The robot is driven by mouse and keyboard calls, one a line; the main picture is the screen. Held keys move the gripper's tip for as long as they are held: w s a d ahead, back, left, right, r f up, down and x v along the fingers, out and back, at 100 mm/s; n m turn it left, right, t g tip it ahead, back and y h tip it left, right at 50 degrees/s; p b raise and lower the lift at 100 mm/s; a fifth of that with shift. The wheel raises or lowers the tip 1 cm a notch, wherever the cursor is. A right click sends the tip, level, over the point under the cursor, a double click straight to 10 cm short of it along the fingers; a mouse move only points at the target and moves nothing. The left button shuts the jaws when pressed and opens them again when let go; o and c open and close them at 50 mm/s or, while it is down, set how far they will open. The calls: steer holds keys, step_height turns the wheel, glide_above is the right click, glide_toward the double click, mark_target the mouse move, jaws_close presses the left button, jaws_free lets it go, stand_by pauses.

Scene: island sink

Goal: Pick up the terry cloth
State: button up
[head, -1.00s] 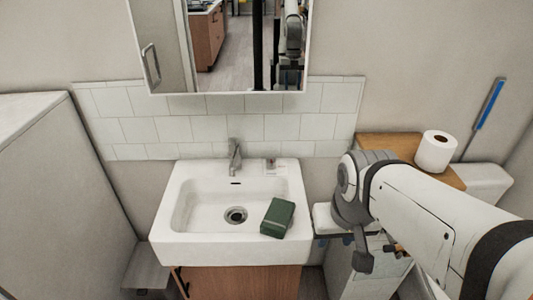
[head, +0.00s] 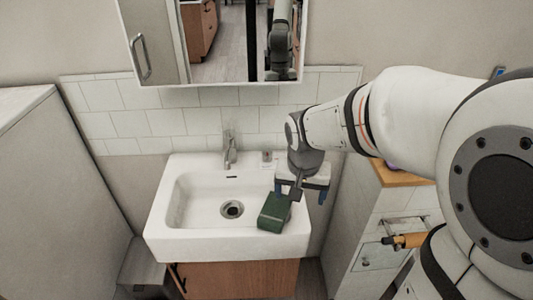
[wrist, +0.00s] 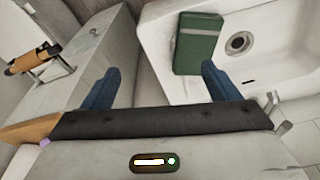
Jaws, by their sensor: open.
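The terry cloth (head: 273,213) is a dark green folded block on the right rim of the white sink (head: 170,245). In the wrist view the cloth (wrist: 196,44) lies at the upper middle, beyond the fingertips. My gripper (head: 305,196) is above the sink's right edge, just right of the cloth and close to it. In the wrist view my gripper (wrist: 158,82) shows two blue fingers spread apart with nothing between them. The cloth lies ahead of the right finger and is not between the fingers.
A faucet (head: 230,150) stands at the sink's back, with a small item (head: 266,156) beside it. A mirror cabinet (head: 215,45) hangs above. A cabinet with a wooden top (head: 400,176) and an orange-brown roll on a holder (head: 408,241) stand to the right.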

mark_target(276, 207)
steer(key=shift+o, duration=1.1)
steer(key=shift+m, duration=0.7)
steer(key=w+a+f, duration=0.5)
steer(key=shift+w+f, duration=0.2)
steer(key=shift+w, duration=0.1)
steer(key=shift+w+f+g, duration=0.1)
steer(key=shift+f+g, duration=0.2)
steer(key=shift+f, duration=0.05)
steer(key=f, duration=0.7)
steer(key=shift+w+f, duration=0.1)
steer(key=shift+w, duration=0.25)
steer(key=c, duration=1.1)
